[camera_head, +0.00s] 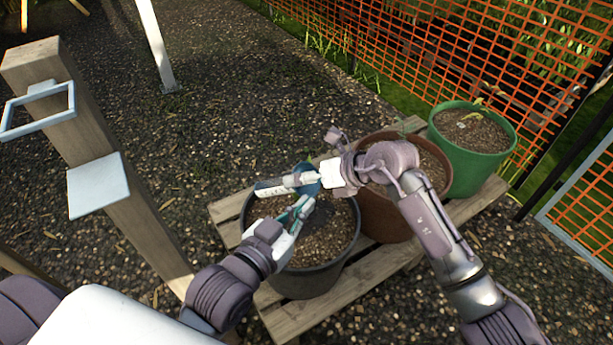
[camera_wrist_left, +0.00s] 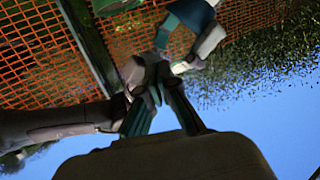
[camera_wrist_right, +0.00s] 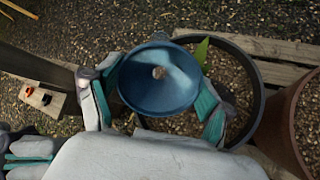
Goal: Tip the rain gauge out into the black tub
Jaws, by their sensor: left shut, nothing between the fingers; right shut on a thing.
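My right gripper (camera_head: 322,178) is shut on the gauge at the funnel end. In the right wrist view the funnel (camera_wrist_right: 160,80) sits between the teal fingers with its mouth towards the camera; the tube behind it is hidden. Whether water is in the gauge cannot be told.
A brown pot (camera_head: 385,222) and a green pot (camera_head: 474,165) stand beside the tub on a slatted wooden bench (camera_head: 225,212). Orange mesh fencing (camera_head: 440,50) runs behind.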

